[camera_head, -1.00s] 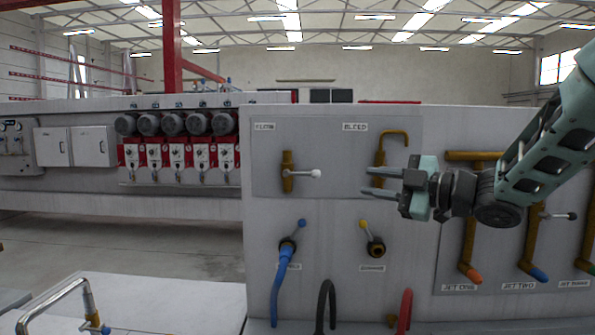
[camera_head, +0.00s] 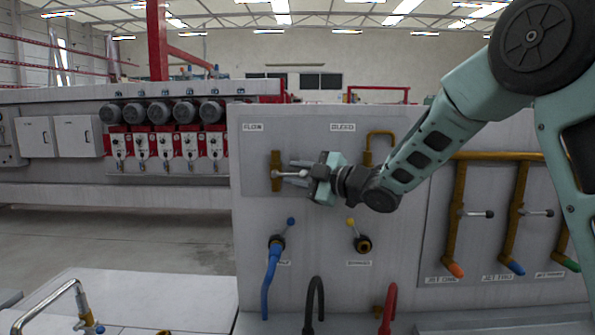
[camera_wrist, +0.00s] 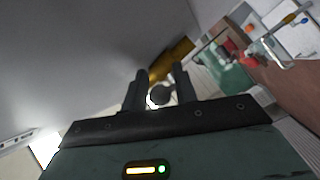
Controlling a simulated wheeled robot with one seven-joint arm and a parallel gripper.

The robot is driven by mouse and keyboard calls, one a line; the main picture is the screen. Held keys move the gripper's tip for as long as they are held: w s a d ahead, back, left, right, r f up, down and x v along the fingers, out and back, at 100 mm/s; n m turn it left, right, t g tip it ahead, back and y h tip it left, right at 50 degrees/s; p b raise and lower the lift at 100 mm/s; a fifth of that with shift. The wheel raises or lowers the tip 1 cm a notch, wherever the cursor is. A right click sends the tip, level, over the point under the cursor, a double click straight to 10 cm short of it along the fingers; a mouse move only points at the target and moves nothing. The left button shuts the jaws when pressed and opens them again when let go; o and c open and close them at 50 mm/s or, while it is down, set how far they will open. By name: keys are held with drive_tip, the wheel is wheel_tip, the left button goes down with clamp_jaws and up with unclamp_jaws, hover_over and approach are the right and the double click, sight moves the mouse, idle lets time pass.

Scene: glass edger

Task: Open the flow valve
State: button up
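The flow valve (camera_head: 276,172) is an upright brass pipe piece under the FLOW label on the grey panel, with a pale lever (camera_head: 291,175) pointing right. My gripper (camera_head: 296,172) is at this lever, one finger above it and one below. In the wrist view, the lever's round knob (camera_wrist: 159,95) sits between the two fingers of my gripper (camera_wrist: 160,76). The fingers are apart, with a gap visible beside the knob. The brass valve body (camera_wrist: 172,62) shows beyond the fingertips.
The brass BLEED pipe (camera_head: 380,134) is just right of my gripper. Below are a blue-handled valve (camera_head: 277,241) and a yellow-handled valve (camera_head: 362,243). Jet pipes with levers (camera_head: 480,214) stand at the right. A red-and-grey pump row (camera_head: 165,140) is at the left.

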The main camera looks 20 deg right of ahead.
clamp_jaws()
drive_tip(key=shift+r, duration=0.1)
